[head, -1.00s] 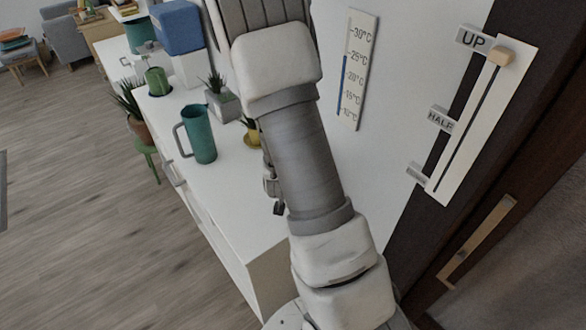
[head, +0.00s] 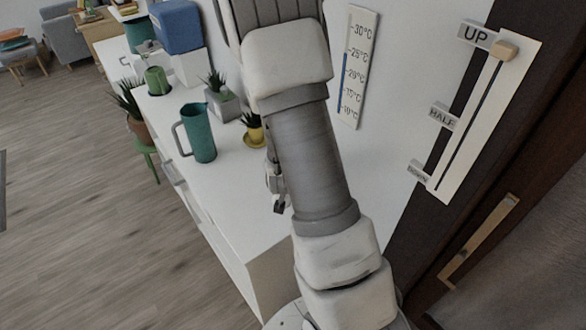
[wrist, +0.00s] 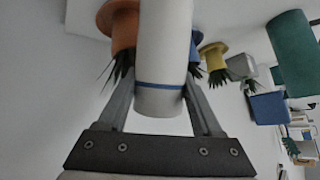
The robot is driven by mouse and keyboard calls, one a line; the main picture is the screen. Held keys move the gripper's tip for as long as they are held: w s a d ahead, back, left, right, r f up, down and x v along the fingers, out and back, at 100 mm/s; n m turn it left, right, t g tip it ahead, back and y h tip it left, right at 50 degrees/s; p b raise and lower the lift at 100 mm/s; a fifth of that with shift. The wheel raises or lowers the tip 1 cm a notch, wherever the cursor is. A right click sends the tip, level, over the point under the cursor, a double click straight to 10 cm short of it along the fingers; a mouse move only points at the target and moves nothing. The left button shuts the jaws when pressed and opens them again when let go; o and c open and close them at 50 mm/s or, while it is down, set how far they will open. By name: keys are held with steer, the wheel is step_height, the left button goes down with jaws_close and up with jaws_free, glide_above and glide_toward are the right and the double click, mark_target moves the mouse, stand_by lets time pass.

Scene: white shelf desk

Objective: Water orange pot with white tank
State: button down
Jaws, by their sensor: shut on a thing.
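In the wrist view, which looks upside down, my gripper (wrist: 160,88) is shut on the white tank (wrist: 165,45), a white cylinder with a thin blue band near one end. The orange pot (wrist: 122,28) with a spiky green plant is just left of the tank there and partly covered by it. I cannot tell whether tank and pot touch. In the head view my arm hides the tank, the orange pot and most of the gripper.
A yellow pot (head: 254,135), a grey pot (head: 222,104) and a green pitcher (head: 198,135) stand on the white desk (head: 225,195). A blue box (head: 177,27) is farther back. A thermometer panel (head: 352,75) and an UP/HALF/DOWN slider (head: 480,125) are on the right. The desk's front is clear.

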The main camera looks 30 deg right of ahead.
steer(key=shift+d+r, duration=0.2)
steer(key=shift+w+d+r, duration=0.1)
steer(key=shift+d+r, duration=0.05)
steer(key=shift+r, duration=0.1)
steer(key=shift+d+r+y, duration=0.15)
steer(key=shift+d+y, duration=0.05)
steer(key=shift+y, duration=0.1)
stand_by(0.4)
steer(key=shift+d+r, duration=0.15)
steer(key=shift+r, duration=0.05)
steer(key=shift+w+d+r, duration=0.1)
steer(key=shift+d, duration=0.05)
stand_by(0.4)
steer(key=shift+d+r+y, duration=0.15)
steer(key=shift+r+y, duration=0.1)
steer(key=shift+y, duration=0.05)
steer(key=shift+f+m+g+y+b, duration=0.45)
steer(key=shift+f+y+b, duration=0.25)
steer(key=shift+f+b, duration=0.65)
stand_by(1.5)
steer(key=shift+f+y, duration=0.25)
steer(key=shift+y, duration=0.25)
stand_by(1.1)
